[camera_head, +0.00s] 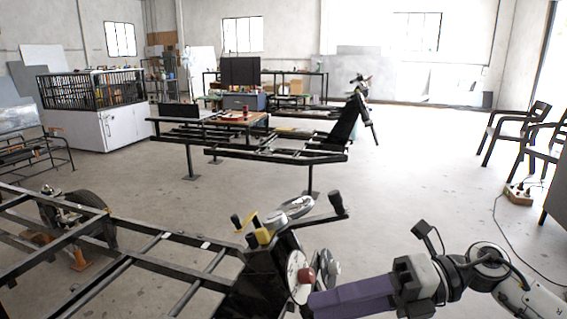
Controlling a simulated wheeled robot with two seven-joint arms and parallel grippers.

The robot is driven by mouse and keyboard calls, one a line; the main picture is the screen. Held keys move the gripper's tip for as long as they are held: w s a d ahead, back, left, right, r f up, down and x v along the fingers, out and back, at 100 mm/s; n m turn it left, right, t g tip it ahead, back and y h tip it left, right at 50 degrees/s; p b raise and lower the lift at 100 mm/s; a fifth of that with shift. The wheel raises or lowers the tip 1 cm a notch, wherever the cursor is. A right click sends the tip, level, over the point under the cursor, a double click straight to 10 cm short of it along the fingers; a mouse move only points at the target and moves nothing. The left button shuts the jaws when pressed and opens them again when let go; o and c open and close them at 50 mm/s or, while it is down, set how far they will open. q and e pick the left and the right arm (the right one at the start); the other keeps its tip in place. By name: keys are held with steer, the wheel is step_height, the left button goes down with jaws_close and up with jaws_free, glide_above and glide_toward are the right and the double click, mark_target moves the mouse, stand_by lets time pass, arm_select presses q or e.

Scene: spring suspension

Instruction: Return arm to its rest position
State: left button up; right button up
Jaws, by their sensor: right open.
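My right arm (488,262) comes in from the lower right, with grey and white links. My right gripper (316,302) has purple fingers pointing left and is open; nothing shows between its fingers. Its fingertips are close to the right side of a black frame end fitted with a round white dial (298,272) and a red knob (307,275). I cannot tell whether they touch. My left gripper and left arm are not in view.
A black metal chassis frame (165,238) fills the lower left, with a wheel (88,215) and black-handled levers (338,204). A second frame (270,155) stands behind. Chairs (513,130) and a cable box (517,194) are at right. The floor between is clear.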

steer(key=w+a+r+m+t+y+p, duration=0.1)
steer(key=w+a+m+t+y+p, duration=0.1)
steer(key=a+m+t+y, duration=0.45)
steer(key=s+d+f+m+t+h+p, duration=0.15)
steer(key=d+f+m+t+h, duration=0.35)
steer(key=f+m+h, duration=0.6)
steer(key=s+d+f+m+t+h+p, duration=0.15)
steer(key=d+f+m+t+h, duration=0.45)
steer(key=m, duration=1)
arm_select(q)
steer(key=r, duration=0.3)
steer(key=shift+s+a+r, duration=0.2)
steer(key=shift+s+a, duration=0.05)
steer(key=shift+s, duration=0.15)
arm_select(e)
steer(key=s+d+f+m+g+h, duration=0.1)
steer(key=s+f+m+g, duration=0.1)
steer(key=s+f+g, duration=0.2)
steer(key=s+d+f+m+g+h, duration=0.1)
steer(key=s+d+f+m+g, duration=0.1)
steer(key=s+f, duration=0.9)
steer(key=shift+s+d+m+g, duration=0.3)
steer(key=shift+m+g, duration=0.25)
steer(key=shift+g, duration=0.6)
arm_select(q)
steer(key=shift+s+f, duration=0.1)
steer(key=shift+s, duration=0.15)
arm_select(e)
steer(key=shift+w, duration=0.1)
